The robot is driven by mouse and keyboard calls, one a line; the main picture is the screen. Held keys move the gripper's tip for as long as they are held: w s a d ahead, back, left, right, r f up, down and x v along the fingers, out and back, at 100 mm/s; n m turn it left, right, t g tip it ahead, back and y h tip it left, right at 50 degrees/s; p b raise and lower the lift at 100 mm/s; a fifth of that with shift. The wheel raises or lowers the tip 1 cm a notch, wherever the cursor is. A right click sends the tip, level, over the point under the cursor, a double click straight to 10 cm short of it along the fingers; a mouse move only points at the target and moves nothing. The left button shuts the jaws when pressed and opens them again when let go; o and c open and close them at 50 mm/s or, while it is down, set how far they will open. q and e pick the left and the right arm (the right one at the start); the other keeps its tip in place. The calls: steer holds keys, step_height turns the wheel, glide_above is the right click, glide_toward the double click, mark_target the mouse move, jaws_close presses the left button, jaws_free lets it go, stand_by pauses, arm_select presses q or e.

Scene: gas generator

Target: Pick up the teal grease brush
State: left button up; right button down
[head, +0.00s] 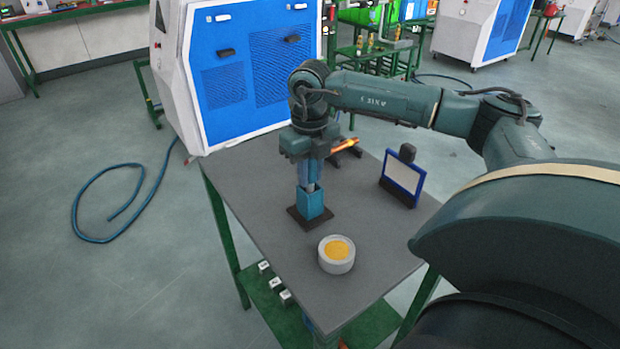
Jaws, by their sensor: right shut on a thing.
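My right gripper (309,186) points straight down over the grey table. It is shut on the teal grease brush, which is mostly hidden between and behind the fingers. Directly below the fingertips is an upright teal block-shaped holder (310,205) on a dark square base. The brush appears to be still in or just above this holder; I cannot tell how deep it sits. My left gripper is not in view.
On the grey table (262,200) stand a round pale tub of yellow grease (336,254) in front, a blue-framed white panel (403,178) to the right, and an orange-tipped tool (346,145) behind the gripper. A blue-and-white machine (235,75) stands behind the table.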

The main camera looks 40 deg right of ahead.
steer(key=shift+r, duration=0.1)
step_height(320, 180, up, 10)
steer(key=shift+f+b, duration=0.1)
steer(key=shift+b, duration=0.2)
stand_by(0.6)
